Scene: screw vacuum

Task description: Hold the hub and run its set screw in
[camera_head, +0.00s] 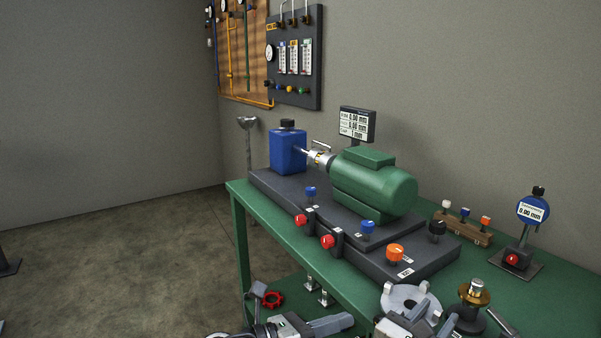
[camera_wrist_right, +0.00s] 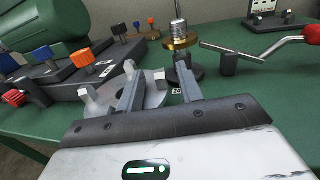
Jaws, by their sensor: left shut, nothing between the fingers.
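A pale grey disc with raised lugs, which looks like the hub (camera_head: 403,294), lies on the green bench near its front edge. It also shows in the right wrist view (camera_wrist_right: 155,98), partly hidden behind a finger. I cannot make out its set screw. My right gripper (camera_wrist_right: 160,72) is open, its two fingers apart over the disc's near right side with nothing clearly held between them. In the head view my right gripper (camera_head: 432,316) is at the bottom edge, overlapping the disc. My left gripper (camera_head: 343,321) is shut and empty, left of the disc, low in front of the bench edge.
A brass collar on a black stand (camera_head: 474,293) stands right of the disc. A crank with a red knob (camera_wrist_right: 312,34) is farther right. The green motor (camera_head: 375,185) and blue box (camera_head: 288,152) stand behind on a dark base. A dial gauge (camera_head: 532,211) stands at right.

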